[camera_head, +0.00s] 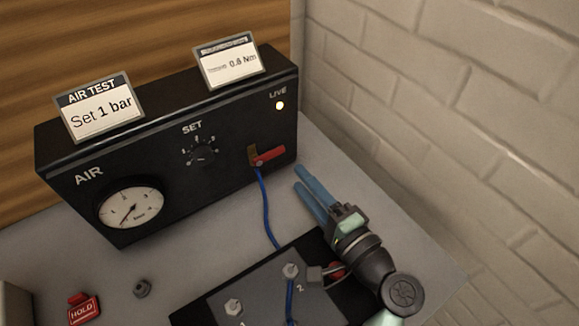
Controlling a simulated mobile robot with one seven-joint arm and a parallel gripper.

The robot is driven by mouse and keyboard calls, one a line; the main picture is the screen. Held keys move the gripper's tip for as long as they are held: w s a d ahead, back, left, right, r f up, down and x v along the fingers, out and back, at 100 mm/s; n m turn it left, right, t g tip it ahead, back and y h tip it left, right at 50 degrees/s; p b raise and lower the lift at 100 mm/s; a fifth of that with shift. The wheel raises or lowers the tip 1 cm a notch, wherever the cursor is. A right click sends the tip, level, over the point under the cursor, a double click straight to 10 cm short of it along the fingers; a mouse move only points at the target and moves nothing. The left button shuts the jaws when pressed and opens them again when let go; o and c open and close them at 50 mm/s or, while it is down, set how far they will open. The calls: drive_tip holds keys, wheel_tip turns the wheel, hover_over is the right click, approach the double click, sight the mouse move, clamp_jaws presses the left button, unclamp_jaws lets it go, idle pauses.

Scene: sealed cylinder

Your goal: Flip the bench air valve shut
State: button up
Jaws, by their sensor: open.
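A black air box (200,177) stands at the back of the bench. Its valve has a red lever (270,155) on a brass-coloured body (253,154), low on the right of the front face. The lever points right, roughly along the face. A blue hose (266,208) runs down from the valve. The LIVE lamp (280,105) above it is lit. My gripper (304,183) has blue fingers, open and empty, with a narrow gap. It is in front of and below the lever, apart from it, with its fingertips pointing up and left.
A dark plate with fittings (256,296) lies below the gripper. A SET dial (203,153) and a gauge (131,208) are on the box. A red HOLD block (83,309) and a small grey knob (142,288) are at front left. A brick wall (440,110) bounds the right.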

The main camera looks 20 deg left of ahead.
drive_tip(key=v, duration=0.5)
drive_tip(key=shift+s+d, duration=0.2)
drive_tip(key=shift+d, duration=0.05)
drive_tip(key=w+d+r+n+t+h+p, duration=0.1)
drive_tip(key=w+r+n+t+h, duration=0.25)
drive_tip(key=r, duration=0.95)
drive_tip(key=w+d+r+n+t+h+p, duration=0.1)
drive_tip(key=w+r+n+t+h+p, duration=0.25)
drive_tip(key=r, duration=0.95)
drive_tip(key=s+d+r+t+h, duration=0.1)
drive_tip(key=s+r+t+h, duration=0.2)
drive_tip(key=r, duration=1)
drive_tip(key=s+d+r+t+h, duration=0.1)
drive_tip(key=s+r+t+h, duration=0.3)
drive_tip(key=s+r, duration=0.5)
wheel_tip(320, 180, up, 5)
drive_tip(key=shift+d+f+n+t, duration=0.2)
drive_tip(key=shift+n+t, duration=0.2)
drive_tip(key=shift+t, duration=0.8)
drive_tip(key=shift+s, duration=0.1)
